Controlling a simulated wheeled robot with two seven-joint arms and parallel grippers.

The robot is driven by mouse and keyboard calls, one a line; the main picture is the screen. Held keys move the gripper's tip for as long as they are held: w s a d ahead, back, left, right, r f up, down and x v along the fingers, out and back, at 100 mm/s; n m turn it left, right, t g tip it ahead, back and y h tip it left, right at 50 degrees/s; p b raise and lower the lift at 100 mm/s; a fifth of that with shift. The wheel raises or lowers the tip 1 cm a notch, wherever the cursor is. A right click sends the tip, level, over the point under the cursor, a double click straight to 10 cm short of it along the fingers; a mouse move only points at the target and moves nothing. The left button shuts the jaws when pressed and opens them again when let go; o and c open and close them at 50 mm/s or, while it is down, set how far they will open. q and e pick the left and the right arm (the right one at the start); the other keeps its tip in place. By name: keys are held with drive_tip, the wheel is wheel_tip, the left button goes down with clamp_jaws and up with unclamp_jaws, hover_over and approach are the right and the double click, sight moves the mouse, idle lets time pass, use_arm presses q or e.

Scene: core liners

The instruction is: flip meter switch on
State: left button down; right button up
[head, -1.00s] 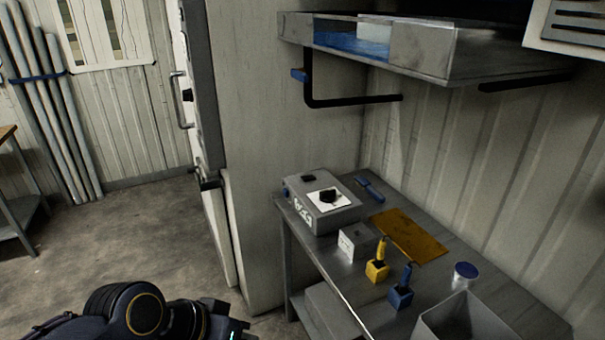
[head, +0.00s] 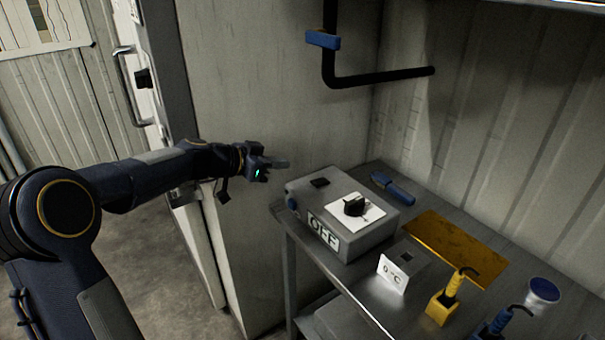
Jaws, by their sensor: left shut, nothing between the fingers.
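The meter is a grey metal box (head: 370,237) at the left end of the metal table. A black knob (head: 354,205) sits on a white plate on its top, with a small black part (head: 319,183) behind it to the left. An "OFF" label (head: 324,233) is on its front face, and a blue part (head: 292,204) is on its left side. My left gripper (head: 282,163) is shut and empty, in the air to the left of the box and above it, apart from it. My right gripper is not in view.
A small box marked "0 °C" (head: 393,274), a yellow-handled tool in a block (head: 443,305), a blue one (head: 493,327), an orange plate (head: 455,248), a blue-handled tool (head: 393,188) and a blue-topped cup (head: 543,293) stand near. A black pipe with a blue handle (head: 323,40) hangs above.

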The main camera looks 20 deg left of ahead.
use_arm(q)
drive_tip(key=shift+d+r, duration=0.1)
drive_tip(key=p, duration=0.3)
hover_over(308, 189)
wheel_tip(308, 189, down, 4)
drive_tip(key=shift+w+d+r, duration=0.1)
drive_tip(key=shift+w+r, duration=0.05)
drive_tip(key=shift+r, duration=0.1)
wheel_tip(308, 189, down, 3)
drive_tip(key=shift+r, duration=0.15)
drive_tip(key=shift+f, duration=0.8)
